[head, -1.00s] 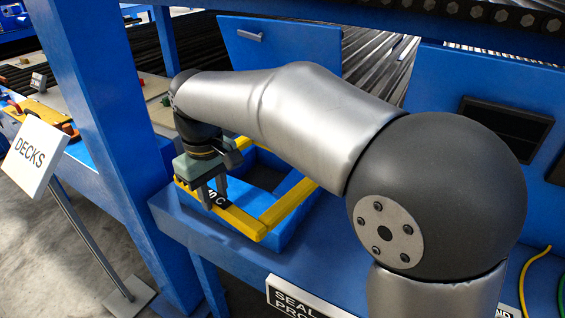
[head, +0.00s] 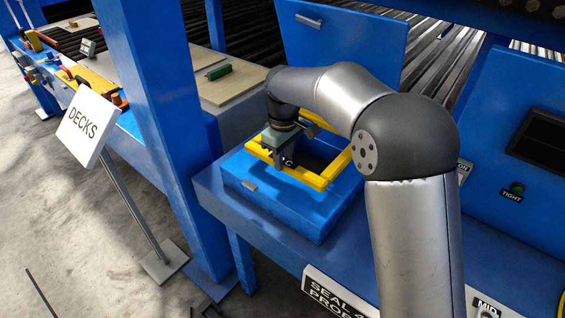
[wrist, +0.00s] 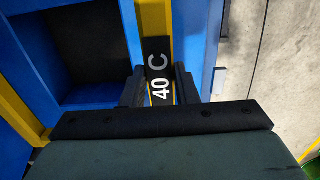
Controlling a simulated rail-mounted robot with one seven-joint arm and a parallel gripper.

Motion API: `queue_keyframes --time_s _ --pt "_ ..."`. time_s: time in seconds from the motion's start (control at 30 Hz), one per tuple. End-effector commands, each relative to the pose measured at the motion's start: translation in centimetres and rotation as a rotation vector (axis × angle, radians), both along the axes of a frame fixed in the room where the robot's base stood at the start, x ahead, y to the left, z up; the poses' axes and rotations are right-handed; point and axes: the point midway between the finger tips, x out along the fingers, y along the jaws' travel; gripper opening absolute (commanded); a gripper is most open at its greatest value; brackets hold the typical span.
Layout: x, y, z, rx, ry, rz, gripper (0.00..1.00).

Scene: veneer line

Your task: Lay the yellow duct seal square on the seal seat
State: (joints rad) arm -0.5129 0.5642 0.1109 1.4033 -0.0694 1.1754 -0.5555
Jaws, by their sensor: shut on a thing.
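The yellow duct seal (head: 305,177) is a square frame with a black "40 C" tag. My gripper (head: 284,161) is shut on its near bar at the tag; in the wrist view the fingers (wrist: 158,88) stand on either side of the bar (wrist: 155,18). The seal seat (head: 265,200) is a blue box-like frame with a dark opening, on the blue bench. The seal is over the seat, its near bar set back from the seat's front edge. It looks slightly raised, but I cannot tell whether it touches. My arm hides part of the far side.
A blue post (head: 160,100) stands left of the seat, with a "DECKS" sign (head: 88,127) on a stand beyond it. A blue panel (head: 345,45) rises behind the seat. A control panel with a "TIGHT" button (head: 516,188) is at right.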

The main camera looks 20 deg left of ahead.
Motion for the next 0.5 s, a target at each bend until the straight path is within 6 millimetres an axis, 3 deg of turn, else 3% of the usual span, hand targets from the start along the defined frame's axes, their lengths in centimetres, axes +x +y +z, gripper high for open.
queue_keyframes --time_s 0.27,0.5 --pt "1.2 0.8 -1.7 0.000 -0.001 0.000 0.00" --pt "1.1 0.7 -4.6 0.001 -0.001 0.000 0.00"
